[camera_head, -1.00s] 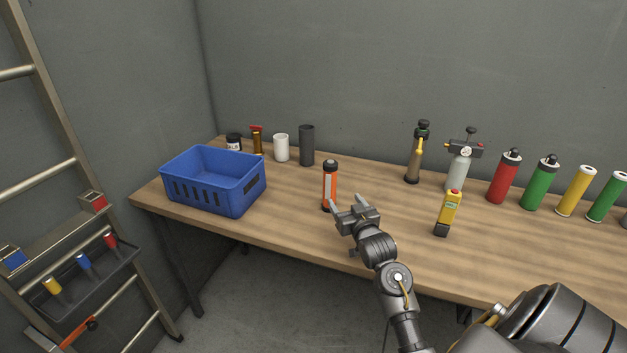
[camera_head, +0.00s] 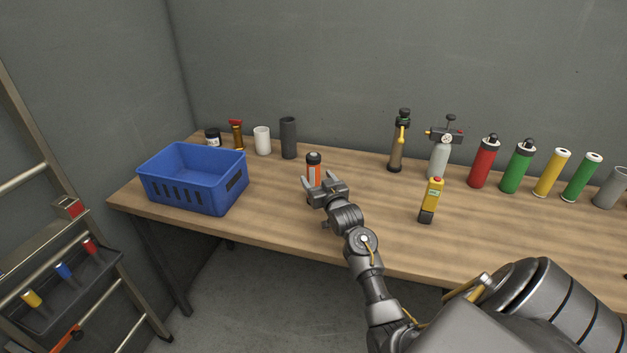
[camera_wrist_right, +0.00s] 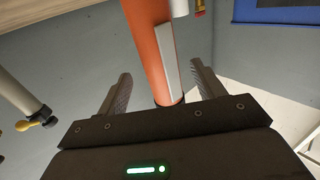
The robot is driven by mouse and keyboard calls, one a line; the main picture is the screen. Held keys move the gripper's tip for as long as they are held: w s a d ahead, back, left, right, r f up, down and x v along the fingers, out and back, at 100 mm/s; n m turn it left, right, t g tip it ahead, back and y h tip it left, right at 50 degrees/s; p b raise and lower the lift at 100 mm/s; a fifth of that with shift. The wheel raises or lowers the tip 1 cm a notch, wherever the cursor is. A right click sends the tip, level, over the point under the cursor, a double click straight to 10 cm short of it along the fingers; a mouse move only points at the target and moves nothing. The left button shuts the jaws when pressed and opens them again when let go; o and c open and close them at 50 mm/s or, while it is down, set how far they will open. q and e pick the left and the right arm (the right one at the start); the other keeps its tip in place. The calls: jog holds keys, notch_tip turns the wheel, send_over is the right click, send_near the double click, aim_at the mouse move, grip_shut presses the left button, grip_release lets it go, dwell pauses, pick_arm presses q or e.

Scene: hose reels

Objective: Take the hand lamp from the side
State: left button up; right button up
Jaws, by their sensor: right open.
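The hand lamp (camera_head: 314,168), an orange upright cylinder with a black cap and a grey strip, stands on the wooden bench. My right gripper (camera_head: 320,181) is open at the lamp's near side and hides its lower part in the head view. In the right wrist view the lamp (camera_wrist_right: 152,45) runs between the two spread fingers, with space showing on each side of it. Its black end is partly hidden behind the gripper body. My left gripper is not in view.
A blue crate (camera_head: 187,207) stands left on the bench (camera_head: 290,226). A white cup (camera_head: 262,140) and dark cylinder (camera_head: 289,138) stand behind the lamp. A yellow device (camera_head: 431,200) stands to the right, with several bottles and cylinders behind. Bare bench lies between lamp and crate.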

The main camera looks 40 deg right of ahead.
jog(key=x, duration=0.2)
jog(key=p+x, duration=0.1)
jog(key=x, duration=0.2)
jog(key=shift+f, duration=0.2)
jog(key=shift+a, duration=0.1)
jog(key=c, duration=1.2)
